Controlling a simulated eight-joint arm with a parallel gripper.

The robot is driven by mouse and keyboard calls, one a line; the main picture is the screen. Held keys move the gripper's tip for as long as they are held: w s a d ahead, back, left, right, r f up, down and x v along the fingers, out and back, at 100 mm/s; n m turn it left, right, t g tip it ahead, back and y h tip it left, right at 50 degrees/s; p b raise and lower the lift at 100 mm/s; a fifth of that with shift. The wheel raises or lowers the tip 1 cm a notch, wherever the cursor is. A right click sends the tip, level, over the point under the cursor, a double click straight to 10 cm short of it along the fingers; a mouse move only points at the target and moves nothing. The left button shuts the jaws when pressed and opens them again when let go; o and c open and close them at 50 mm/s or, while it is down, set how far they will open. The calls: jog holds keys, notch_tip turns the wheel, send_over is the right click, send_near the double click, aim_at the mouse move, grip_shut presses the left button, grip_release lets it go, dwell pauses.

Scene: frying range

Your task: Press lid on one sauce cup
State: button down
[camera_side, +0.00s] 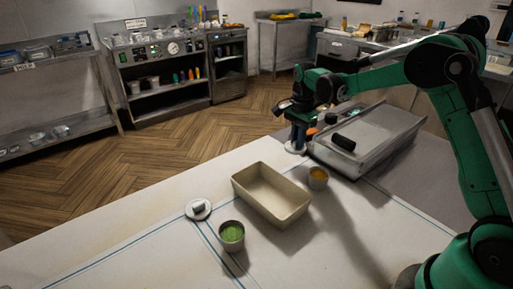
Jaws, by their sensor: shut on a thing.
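A small metal sauce cup with green contents (231,236) stands open on the pale table, front centre. A second cup with orange-yellow contents (317,178) stands open to the right of a beige tray. A round white lid with a dark knob (198,210) lies on the table, left of the tray. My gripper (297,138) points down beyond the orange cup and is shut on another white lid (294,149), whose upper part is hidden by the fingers. I cannot tell whether that lid touches the table.
The beige rectangular tray (249,195) sits empty between the two cups. A grey metal tray (376,147) with a black cylinder (343,142) stands right of my gripper. The table's front left is clear. Shelves and counters line the back wall.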

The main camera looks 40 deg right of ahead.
jog(key=shift+r, duration=0.3)
jog(key=shift+s+r, duration=0.3)
jog(key=s+a+r, duration=0.2)
jog(key=s+r, duration=0.3)
jog(key=s, duration=0.4)
jog(key=shift+s+f, duration=0.1)
jog(key=shift+f, duration=2.95)
jog(key=shift+f, duration=0.2)
